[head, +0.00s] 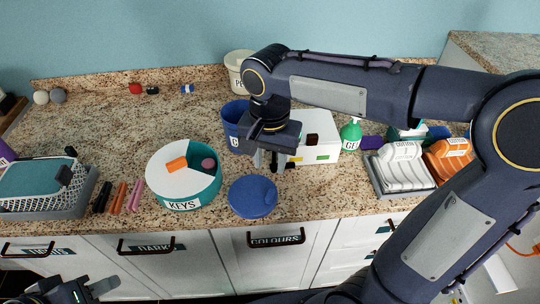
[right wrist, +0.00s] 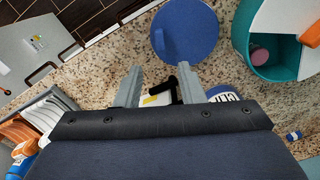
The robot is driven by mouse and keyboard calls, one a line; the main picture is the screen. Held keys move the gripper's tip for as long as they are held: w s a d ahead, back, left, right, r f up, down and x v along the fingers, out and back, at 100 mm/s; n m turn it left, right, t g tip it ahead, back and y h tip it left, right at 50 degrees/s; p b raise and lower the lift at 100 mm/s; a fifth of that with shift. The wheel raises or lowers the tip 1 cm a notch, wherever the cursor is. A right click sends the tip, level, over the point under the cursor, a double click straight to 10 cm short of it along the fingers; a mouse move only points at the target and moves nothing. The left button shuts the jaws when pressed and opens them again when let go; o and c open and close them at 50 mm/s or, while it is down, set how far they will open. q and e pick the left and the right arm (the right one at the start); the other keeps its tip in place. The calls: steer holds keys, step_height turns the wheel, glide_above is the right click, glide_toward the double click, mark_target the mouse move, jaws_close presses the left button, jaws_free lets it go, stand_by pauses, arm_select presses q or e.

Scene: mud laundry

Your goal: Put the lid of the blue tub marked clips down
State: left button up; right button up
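The blue tub (head: 232,122) stands on the counter, partly hidden behind my right gripper. Part of its label shows in the right wrist view (right wrist: 222,94). A round blue lid (head: 252,197) lies flat on the counter near the front edge, apart from the tub; it also shows in the right wrist view (right wrist: 190,30), with a small raised grip. My right gripper (head: 268,160) is above the counter between tub and lid, fingers apart and empty (right wrist: 160,82). My left gripper (head: 85,290) is low at the bottom left, partly cut off; its opening is unclear.
A teal-and-white KEYS tub (head: 185,190) stands left of the lid. A white box (head: 318,150), a green bottle (head: 351,134) and a grey tray (head: 405,190) of white bottles are to the right. Markers (head: 118,198) and a basket (head: 40,190) are at left. The back-left counter is mostly clear.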

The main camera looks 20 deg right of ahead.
steer(key=s+d+f+n+t+y, duration=0.1)
steer(key=s+d+n+t+y, duration=0.1)
steer(key=s, duration=0.5)
steer(key=s+d+f+n+t+y, duration=0.1)
steer(key=s+d+f+n+t, duration=0.1)
steer(key=s, duration=0.4)
steer(key=shift+s+d+n+t+y, duration=0.4)
steer(key=shift+d+n+t, duration=0.2)
steer(key=shift+n+t, duration=0.4)
